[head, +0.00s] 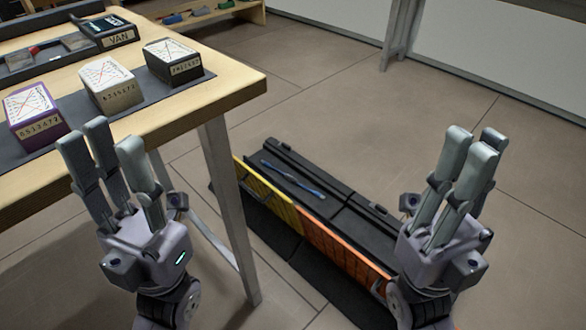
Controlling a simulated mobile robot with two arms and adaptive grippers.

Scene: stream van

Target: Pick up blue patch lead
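The blue patch lead (293,180) is a thin blue strand with darker ends. It lies on the black surface of a long case (350,218) on the floor, near its far left end. My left gripper (101,140) points upward in front of the workbench, left of the lead. Its fingers are spread, with nothing between them. My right gripper (475,142) points upward to the right of the case.
The wooden bench (235,90) fills the upper left, with several labelled boxes (110,84) on a dark mat. Its metal leg (230,205) stands close to the case. A yellow and orange panel (330,242) runs along the case's near side. Open floor lies behind the case.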

